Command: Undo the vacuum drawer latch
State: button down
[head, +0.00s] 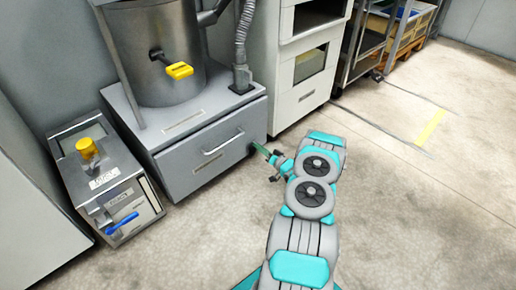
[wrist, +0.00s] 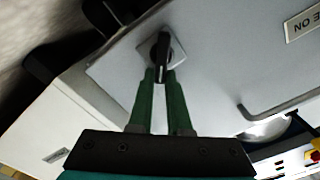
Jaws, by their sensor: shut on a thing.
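The vacuum drawer (head: 190,178) is a grey front with a bar handle, below the grey drum, and it looks closed. In the wrist view its grey panel (wrist: 220,65) fills much of the picture. In the head view my gripper (head: 263,150) is at the right end of the drawer front, and the latch is too small or hidden to make out there.
The bar handle (wrist: 275,108) lies to the right in the wrist view. A grey box (head: 105,185) with a yellow knob and blue lever stands left of the drawer. A white cabinet (head: 298,100) stands to its right. The floor (head: 420,190) at right is clear.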

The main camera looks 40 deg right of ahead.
jog(key=shift+d+f+m+b, duration=0.15)
jog(key=shift+f+m+b, duration=0.2)
jog(key=shift+m, duration=1.3)
jog(key=shift+d+f+m+b, duration=0.15)
jog(key=shift+f+m+b, duration=0.2)
jog(key=shift+m, duration=1.35)
jog(key=shift+d+f+m+b, duration=0.15)
jog(key=shift+f+m+b, duration=0.2)
jog(key=shift+m, duration=1.3)
jog(key=c, duration=0.9)
grip_release()
jog(key=shift+w, duration=0.1)
jog(key=shift+o, duration=0.2)
jog(key=s, duration=0.7)
jog(key=shift+s+d+p, duration=0.3)
jog(key=shift+s+p, duration=0.1)
jog(key=shift+p, duration=0.05)
